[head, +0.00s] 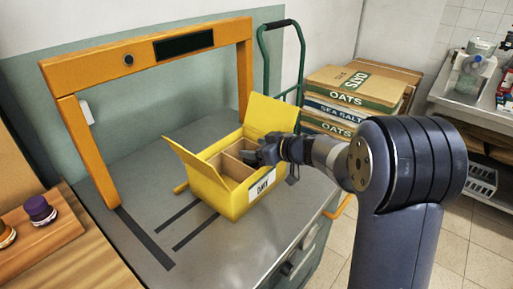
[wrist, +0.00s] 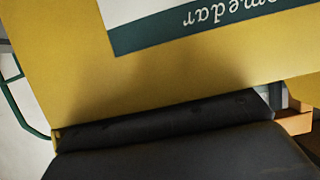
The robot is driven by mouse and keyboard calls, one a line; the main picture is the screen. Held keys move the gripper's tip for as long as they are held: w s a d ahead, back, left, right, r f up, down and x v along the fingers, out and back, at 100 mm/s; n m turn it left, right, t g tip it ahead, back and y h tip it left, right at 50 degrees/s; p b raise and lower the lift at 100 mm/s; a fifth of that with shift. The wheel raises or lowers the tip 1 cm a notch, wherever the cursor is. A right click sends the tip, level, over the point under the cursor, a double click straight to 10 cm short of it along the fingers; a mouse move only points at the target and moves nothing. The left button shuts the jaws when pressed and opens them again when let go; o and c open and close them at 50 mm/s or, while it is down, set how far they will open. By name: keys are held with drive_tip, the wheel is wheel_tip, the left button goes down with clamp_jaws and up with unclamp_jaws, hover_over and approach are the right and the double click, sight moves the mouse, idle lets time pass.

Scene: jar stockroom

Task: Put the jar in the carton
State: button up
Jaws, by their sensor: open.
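The yellow carton (head: 232,200) stands open on a grey metal table, its flaps raised and brown dividers inside. My gripper (head: 256,155) is open at the carton's right side, over its opening; the fingertips are small and partly hidden here. In the wrist view a yellow carton panel (wrist: 150,75) with a white and green label fills most of the picture. Dark parts of my gripper (wrist: 165,130) cross the bottom of that view. I see no jar between the fingers. A dark jar with a purple lid (head: 40,210) stands on a wooden board at the left. The carton's floor is largely hidden.
An orange frame (head: 150,62) arches over the metal table (head: 230,255). A second jar (head: 6,235) is cut off at the left edge. A green hand truck (head: 265,70) and stacked oats and sea salt sacks (head: 350,90) stand behind. The table's front is clear.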

drive_tip(key=shift+r, duration=0.2)
drive_tip(key=r+p, duration=0.1)
drive_tip(key=p, duration=0.2)
drive_tip(key=shift+r, duration=0.25)
drive_tip(key=b+v, duration=0.2)
drive_tip(key=v, duration=0.9)
drive_tip(key=shift+s+d, duration=0.3)
drive_tip(key=shift+d, duration=0.05)
